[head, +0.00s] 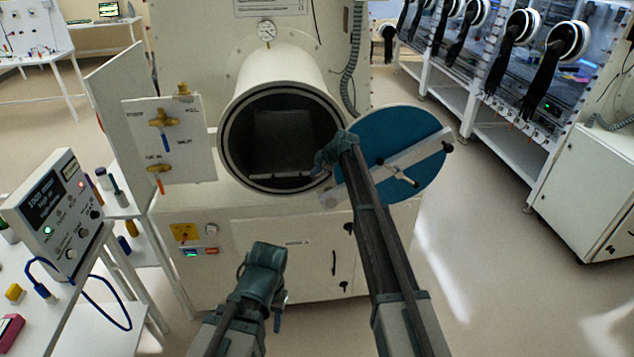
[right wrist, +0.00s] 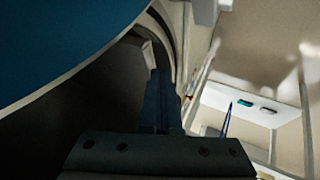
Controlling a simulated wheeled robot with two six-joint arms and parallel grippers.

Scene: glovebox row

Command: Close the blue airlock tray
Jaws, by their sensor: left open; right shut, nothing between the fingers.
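A round white airlock (head: 285,75) faces me with its dark mouth open. A blue disc (head: 400,135) with a pale crossbar and a handle stands swung out to the right of the mouth; it looks like the airlock's door. A flat grey surface with a pale front edge (head: 280,176) lies inside the mouth, too dark to tell as a tray. My right gripper (head: 334,150) is shut and empty at the mouth's right rim, by the disc's left edge; contact is unclear. The disc (right wrist: 50,45) also fills the right wrist view's upper left. My left gripper (head: 264,256) is open, low before the cabinet.
A panel with yellow valves (head: 165,140) stands left of the mouth. A white table with a meter box (head: 58,212) and a blue cable is at the left. Gloveboxes (head: 500,85) line the right. The floor (head: 480,245) right of the airlock is clear.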

